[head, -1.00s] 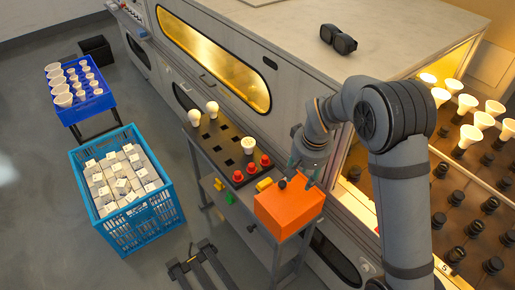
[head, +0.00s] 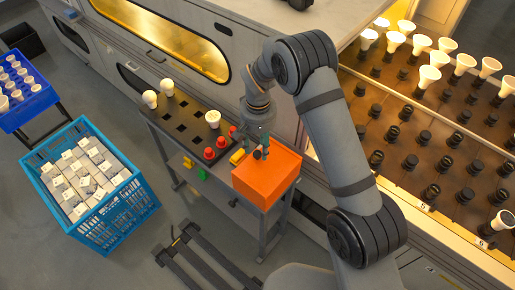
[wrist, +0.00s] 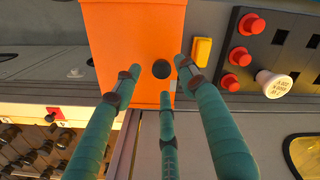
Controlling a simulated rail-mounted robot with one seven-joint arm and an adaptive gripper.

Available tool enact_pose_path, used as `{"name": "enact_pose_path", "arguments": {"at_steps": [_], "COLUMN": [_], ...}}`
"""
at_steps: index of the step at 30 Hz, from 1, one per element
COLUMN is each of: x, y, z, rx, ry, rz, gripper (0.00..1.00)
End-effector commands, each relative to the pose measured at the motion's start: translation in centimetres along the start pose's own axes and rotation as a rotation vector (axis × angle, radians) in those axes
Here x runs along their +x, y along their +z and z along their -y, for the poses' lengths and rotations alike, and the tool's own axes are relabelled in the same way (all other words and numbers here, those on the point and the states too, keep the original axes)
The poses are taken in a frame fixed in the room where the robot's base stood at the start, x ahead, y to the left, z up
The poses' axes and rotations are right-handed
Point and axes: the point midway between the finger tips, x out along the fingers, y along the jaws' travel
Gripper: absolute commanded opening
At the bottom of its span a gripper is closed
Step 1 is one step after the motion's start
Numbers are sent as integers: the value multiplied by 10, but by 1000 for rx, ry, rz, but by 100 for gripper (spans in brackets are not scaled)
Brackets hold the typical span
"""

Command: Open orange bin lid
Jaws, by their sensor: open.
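The orange bin (head: 262,186) stands at the right end of the narrow cart, and its lid looks shut. A round black knob (head: 257,154) sits on it; the knob also shows in the wrist view (wrist: 161,69). My gripper (head: 260,142) is above the bin with its teal fingers pointing down at the knob. In the wrist view my gripper (wrist: 158,83) is open, its three fingers spread around the knob with gaps between. I cannot tell whether any fingertip touches the lid or knob.
Beside the bin are a yellow block (head: 237,157), red pieces (head: 209,154) and a black tray (head: 184,122) with white bulbs. A blue crate of boxes (head: 100,230) stands on the floor at left. The bulb rack (head: 450,150) is at right.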

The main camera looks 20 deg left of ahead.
Motion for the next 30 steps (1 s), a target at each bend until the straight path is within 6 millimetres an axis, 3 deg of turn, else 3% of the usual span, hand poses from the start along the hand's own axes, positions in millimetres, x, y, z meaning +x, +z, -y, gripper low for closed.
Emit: {"name": "enact_pose_path", "arguments": {"at_steps": [6,15,30], "x": [20,23,23], "y": [0,0,0], "z": [1,1,1], "rx": [-2,-2,-2], "ry": [0,-1,0], "rz": [0,-2,-1], "gripper": [42,42,13]}}
